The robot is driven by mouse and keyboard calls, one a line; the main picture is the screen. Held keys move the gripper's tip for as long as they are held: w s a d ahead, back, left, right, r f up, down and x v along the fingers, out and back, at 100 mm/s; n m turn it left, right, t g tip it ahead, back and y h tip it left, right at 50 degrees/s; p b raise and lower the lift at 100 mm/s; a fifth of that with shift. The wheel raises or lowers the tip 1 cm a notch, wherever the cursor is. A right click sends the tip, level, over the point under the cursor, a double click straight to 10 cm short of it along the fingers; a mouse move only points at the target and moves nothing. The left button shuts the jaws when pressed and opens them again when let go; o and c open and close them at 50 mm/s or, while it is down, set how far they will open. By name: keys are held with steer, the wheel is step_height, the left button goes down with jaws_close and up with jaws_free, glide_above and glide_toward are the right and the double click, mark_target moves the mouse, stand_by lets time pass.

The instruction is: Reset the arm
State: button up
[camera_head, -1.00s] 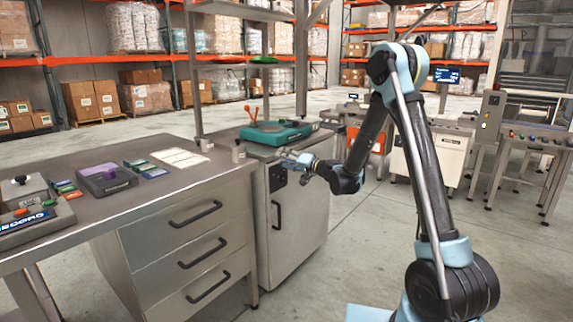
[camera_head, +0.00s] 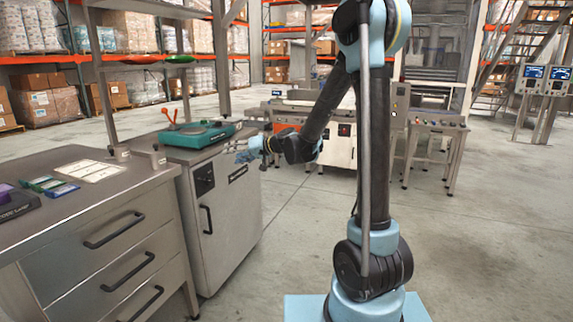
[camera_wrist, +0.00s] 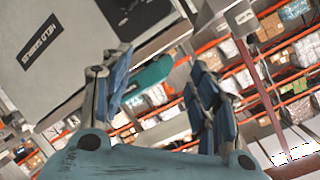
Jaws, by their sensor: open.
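My gripper (camera_head: 243,152) is at the end of my blue and black arm, in front of the upper right part of the grey cabinet (camera_head: 226,222). In the wrist view its two blue-padded fingers (camera_wrist: 160,100) stand apart with nothing between them. Behind the fingers the wrist view shows the cabinet's grey face with a dark label and part of a teal device (camera_wrist: 151,75). The view there is tilted. In the head view the teal device (camera_head: 197,138) with an orange handle sits on top of the cabinet. Whether the gripper touches the cabinet cannot be told.
A steel bench (camera_head: 115,203) with drawers stands at the left, carrying coloured blocks and white cards (camera_head: 90,171). Weighing machines (camera_head: 341,146) stand behind my arm. Shelves of boxes line the back. The floor (camera_head: 480,240) at the right is clear.

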steer(key=s+d+f+m+g+h, duration=0.1)
steer(key=s+d+f+h, duration=0.3)
steer(key=s+d, duration=0.7)
steer(key=s+d+f+m+g+h, duration=0.1)
steer(key=s+d+f+h, duration=0.3)
steer(key=s+d, duration=0.8)
steer(key=s+d+f+m+g+h, duration=0.1)
steer(key=s+d+f+h, duration=0.4)
steer(key=s+d, duration=0.7)
steer(key=d, duration=0.4)
steer(key=shift+d+m, duration=0.25)
steer(key=shift+m, duration=0.15)
steer(key=shift+w+f, duration=0.25)
steer(key=shift+w, duration=0.15)
steer(key=shift+c, duration=0.6)
